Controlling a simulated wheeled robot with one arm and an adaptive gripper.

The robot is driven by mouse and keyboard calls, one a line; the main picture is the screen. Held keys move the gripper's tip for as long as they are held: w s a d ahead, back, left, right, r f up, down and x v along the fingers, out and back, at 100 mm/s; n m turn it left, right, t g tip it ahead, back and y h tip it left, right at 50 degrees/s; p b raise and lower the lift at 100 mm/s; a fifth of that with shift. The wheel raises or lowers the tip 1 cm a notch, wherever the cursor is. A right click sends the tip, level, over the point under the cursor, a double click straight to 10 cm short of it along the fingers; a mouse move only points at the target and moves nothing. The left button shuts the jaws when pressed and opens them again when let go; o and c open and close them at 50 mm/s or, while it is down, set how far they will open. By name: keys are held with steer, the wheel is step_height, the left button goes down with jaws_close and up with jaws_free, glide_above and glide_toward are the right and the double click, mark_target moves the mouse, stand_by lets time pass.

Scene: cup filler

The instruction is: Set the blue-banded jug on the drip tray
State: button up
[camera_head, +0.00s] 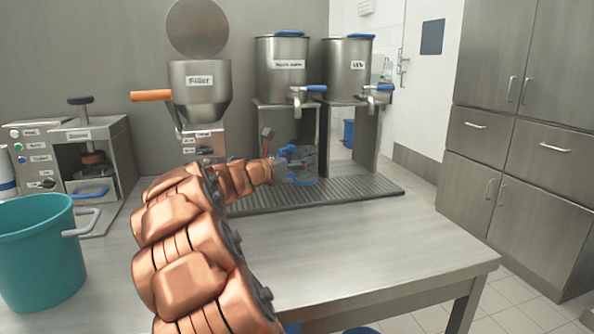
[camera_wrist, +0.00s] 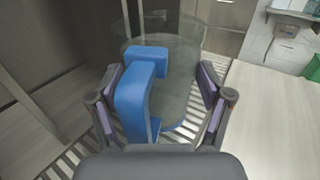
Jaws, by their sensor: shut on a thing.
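The blue-banded jug (camera_head: 304,166) is clear, with a blue handle and a blue band low down. It looks upright over the slatted drip tray (camera_head: 350,192), under the tap of a steel urn. Its base seems at the slats, but I cannot tell whether it bears on them. My gripper (camera_head: 283,170) reaches it from the left. In the wrist view, the fingers of my gripper (camera_wrist: 160,105) stand either side of the blue handle (camera_wrist: 138,95) and hold the jug (camera_wrist: 178,50). The slats of the drip tray (camera_wrist: 85,152) show below the jug.
Two steel urns (camera_head: 283,80) with blue-handled taps stand on steel stands behind the tray. The filler hopper (camera_head: 200,95) is left of them. A teal bucket (camera_head: 40,255) stands at the front left. The table's right front (camera_head: 400,250) is clear.

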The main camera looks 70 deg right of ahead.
mark_target(297, 158)
steer(key=shift+w+d+f, duration=0.1)
steer(key=shift+w+d, duration=0.2)
steer(key=shift+d, duration=0.35)
steer(key=shift+w+d+f, duration=0.1)
steer(key=shift+w+d, duration=0.15)
steer(key=shift+d, duration=0.35)
steer(key=shift+d+f, duration=0.1)
steer(key=shift+f, duration=0.15)
steer(key=shift+f+b, duration=0.75)
steer(key=shift+f, duration=0.7)
steer(key=shift+f, duration=0.1)
steer(key=o, duration=1.4)
steer(key=shift+o, duration=0.2)
steer(key=p+v, duration=0.1)
steer(key=v, duration=1.1)
steer(key=shift+p, duration=0.3)
